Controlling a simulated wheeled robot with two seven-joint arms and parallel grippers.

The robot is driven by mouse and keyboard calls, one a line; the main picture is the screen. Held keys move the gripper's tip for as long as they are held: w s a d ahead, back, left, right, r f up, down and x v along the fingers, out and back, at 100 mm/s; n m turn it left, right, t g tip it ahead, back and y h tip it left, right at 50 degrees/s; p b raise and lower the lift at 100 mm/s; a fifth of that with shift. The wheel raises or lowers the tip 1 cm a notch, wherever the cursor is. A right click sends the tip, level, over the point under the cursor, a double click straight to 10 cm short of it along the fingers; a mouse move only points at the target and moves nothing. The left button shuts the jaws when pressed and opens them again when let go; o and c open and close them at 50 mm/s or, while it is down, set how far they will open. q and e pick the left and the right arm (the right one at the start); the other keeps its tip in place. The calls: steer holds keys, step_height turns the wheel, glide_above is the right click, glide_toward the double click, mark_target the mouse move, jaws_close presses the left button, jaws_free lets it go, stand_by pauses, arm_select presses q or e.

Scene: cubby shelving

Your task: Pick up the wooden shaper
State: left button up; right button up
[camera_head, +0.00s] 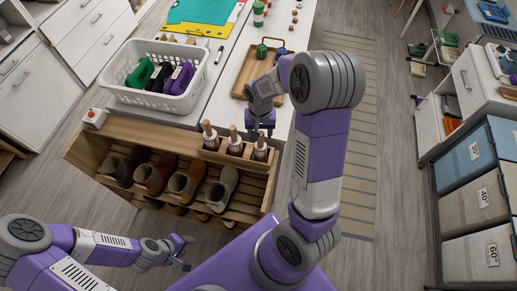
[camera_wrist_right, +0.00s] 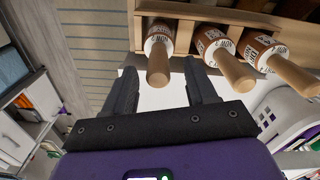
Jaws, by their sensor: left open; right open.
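No thing is clearly recognisable as the wooden shaper. The nearest match is three wooden-handled pieces with labelled brown bodies, standing in a wooden rack: a left one (camera_head: 209,134), a middle one (camera_head: 234,141) and a right one (camera_head: 260,149). In the right wrist view the nearest piece (camera_wrist_right: 158,54) is just beyond and between my open fingers, with two more (camera_wrist_right: 222,56) (camera_wrist_right: 284,62) to its right. My right gripper (camera_head: 262,129) is open and empty, close above the right piece; it also shows in the right wrist view (camera_wrist_right: 163,88). My left gripper (camera_head: 184,254) is open and empty, low at left, away from the rack.
The wooden rack (camera_head: 150,130) holds several brown boots (camera_head: 187,183) in front. A white basket (camera_head: 113,72) with coloured items stands on the counter behind it. A wooden tray (camera_head: 243,75) with green items lies behind my right gripper. Storage bins (camera_head: 480,205) stand at right.

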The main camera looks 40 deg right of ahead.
mark_target(260, 140)
step_height(260, 140, down, 5)
steer(key=shift+d+f, duration=0.15)
steer(key=shift+c, duration=0.2)
jaws_close()
